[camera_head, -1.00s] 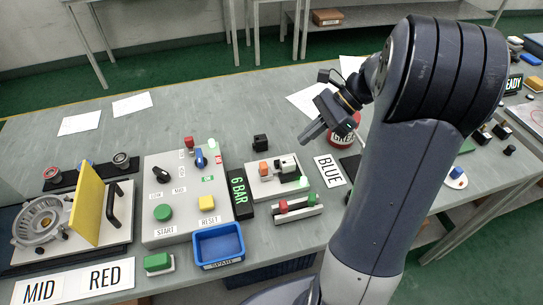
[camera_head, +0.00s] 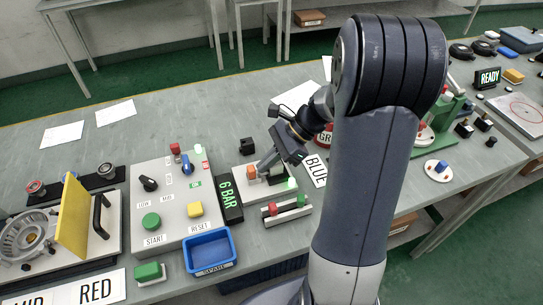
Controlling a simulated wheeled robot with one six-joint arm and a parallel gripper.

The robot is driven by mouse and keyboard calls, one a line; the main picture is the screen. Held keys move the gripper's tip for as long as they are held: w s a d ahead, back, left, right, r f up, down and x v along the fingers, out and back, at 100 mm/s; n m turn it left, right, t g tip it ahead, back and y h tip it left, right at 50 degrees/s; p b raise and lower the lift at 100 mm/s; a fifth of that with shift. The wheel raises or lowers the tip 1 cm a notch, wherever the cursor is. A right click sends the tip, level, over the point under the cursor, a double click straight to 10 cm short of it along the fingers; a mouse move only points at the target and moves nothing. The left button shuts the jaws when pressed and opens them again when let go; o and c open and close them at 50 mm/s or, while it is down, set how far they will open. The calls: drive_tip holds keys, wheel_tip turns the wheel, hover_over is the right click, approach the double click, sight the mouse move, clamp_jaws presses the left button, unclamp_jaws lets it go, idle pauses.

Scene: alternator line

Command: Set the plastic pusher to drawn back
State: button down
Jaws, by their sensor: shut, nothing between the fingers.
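A small fixture (camera_head: 246,188) with a pale base plate stands on the bench. It carries an orange block (camera_head: 252,172) and a whitish and dark part to its right; it looks like the plastic pusher, but I cannot tell for certain. My gripper (camera_head: 262,168) is shut and empty, tilted down with its fingertips right at the orange block. I cannot tell whether they touch it. The gripper covers part of the fixture, so how far the pusher is drawn is unclear.
A slider rail (camera_head: 300,211) with red and green ends lies just in front. A blue bin (camera_head: 209,268) stands at the front. A black block (camera_head: 248,147) stands behind.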

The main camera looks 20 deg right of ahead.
sight(251, 169)
drive_tip(key=shift+a+p, duration=0.35)
drive_tip(key=shift+a, duration=1.25)
drive_tip(key=shift+d, duration=0.1)
drive_tip(key=shift+r, duration=0.15)
